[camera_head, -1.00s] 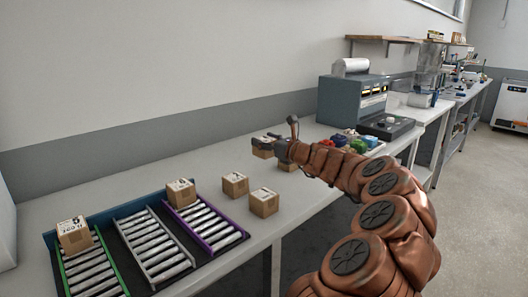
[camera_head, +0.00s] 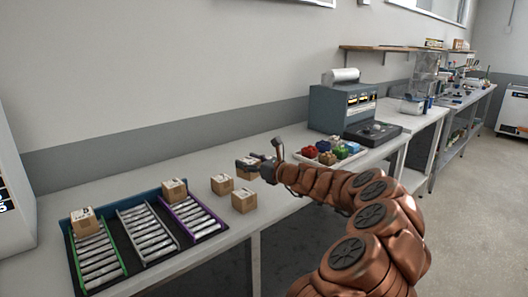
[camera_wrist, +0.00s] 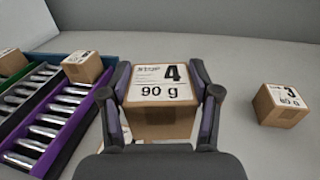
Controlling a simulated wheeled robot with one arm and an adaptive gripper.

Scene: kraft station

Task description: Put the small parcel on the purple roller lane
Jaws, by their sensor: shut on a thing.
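My gripper (camera_head: 262,168) is shut on a small brown parcel (camera_wrist: 160,122) with a white top label reading 4 and 90 g. The held parcel also shows in the head view (camera_head: 247,168), partly covered by the gripper, over the bench. The fingers press its left and right sides. The purple roller lane (camera_head: 207,229) is the rightmost of three lanes in the head view and lies left of the gripper. It shows at the left in the wrist view (camera_wrist: 32,140). A parcel (camera_head: 174,190) sits at its far end; its near rollers are bare.
A parcel (camera_head: 84,222) sits on the green lane (camera_head: 97,272); the grey middle lane (camera_head: 150,238) is empty. Two parcels (camera_head: 222,184) (camera_head: 244,200) stand on the bench between lanes and gripper. Right of the gripper are a tray of coloured items (camera_head: 334,151) and a blue-grey machine (camera_head: 342,107).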

